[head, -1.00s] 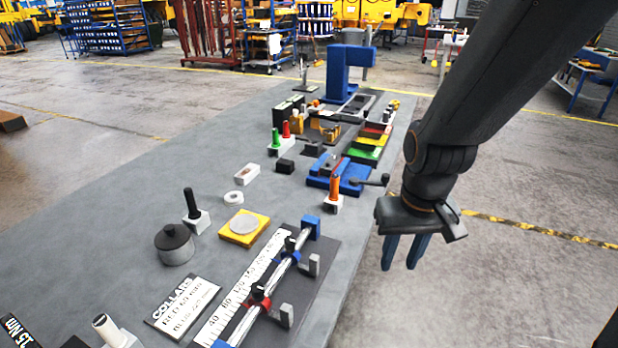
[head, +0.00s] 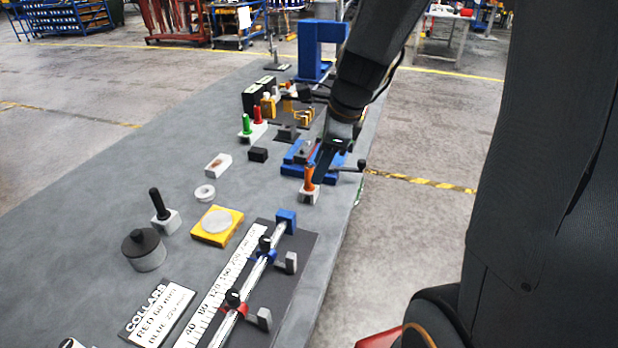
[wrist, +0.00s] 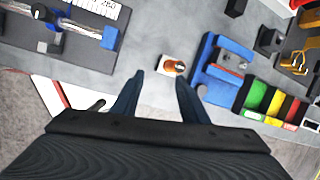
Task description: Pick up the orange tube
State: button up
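The orange tube (head: 309,178) stands upright in a small white block (head: 309,195) near the right edge of the table. In the wrist view I see the orange tube (wrist: 179,66) from above, in its white block (wrist: 166,64). My gripper (wrist: 160,76) is open, with two dark blue fingers and nothing between them. The tube is just ahead of the fingertips, nearer the right finger. In the head view my gripper (head: 324,158) hangs over the table close behind the tube, partly in front of the blue vise. I cannot tell whether it touches anything.
A blue vise (head: 298,158) with a black handle stands right behind the tube. A green and a red tube (head: 257,115) stand farther back. A measuring rail with a blue end block (head: 286,221) lies in front. Table left of the tube is fairly clear.

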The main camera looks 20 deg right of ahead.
aim_at(312, 167)
jog(key=m, duration=0.1)
jog(key=w+m, duration=0.1)
jog(key=m, duration=0.1)
jog(key=w+r+m, duration=0.1)
jog(key=shift+w+d+m+y, duration=0.2)
jog(key=shift+w+m+y, duration=0.1)
jog(key=shift+m, duration=0.1)
jog(key=shift+w+f, duration=0.1)
jog(key=shift+m, duration=0.3)
jog(key=shift+x, duration=3.8)
jog(key=shift+d, duration=0.1)
grip_shut()
